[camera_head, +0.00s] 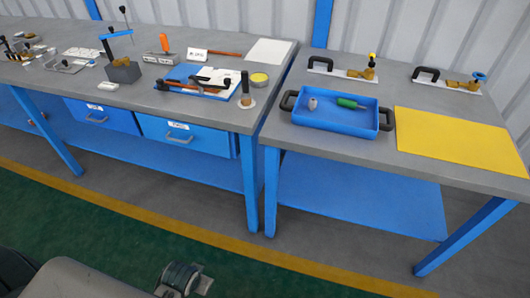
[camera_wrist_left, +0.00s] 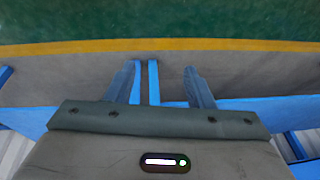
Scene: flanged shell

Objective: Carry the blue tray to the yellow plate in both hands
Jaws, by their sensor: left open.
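The blue tray (camera_head: 335,124) rests on the right grey workbench, with a black handle at its left end (camera_head: 289,100) and another at its right end (camera_head: 387,119). In it lie a small grey piece (camera_head: 312,103) and a green-handled item (camera_head: 349,103). The flat yellow plate (camera_head: 462,140) lies on the same bench just right of the tray. In the left wrist view my left gripper (camera_wrist_left: 160,88) is open and empty, with the floor and blue bench parts beyond its fingers. It is apart from the tray. My right gripper is not in view.
The right workbench (camera_head: 460,178) also bears two clamps on white bases, one (camera_head: 343,69) behind the tray and one (camera_head: 447,81) behind the plate. The left workbench (camera_head: 215,117) holds tools and a blue board. A green floor (camera_head: 90,235) with a yellow line lies in front.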

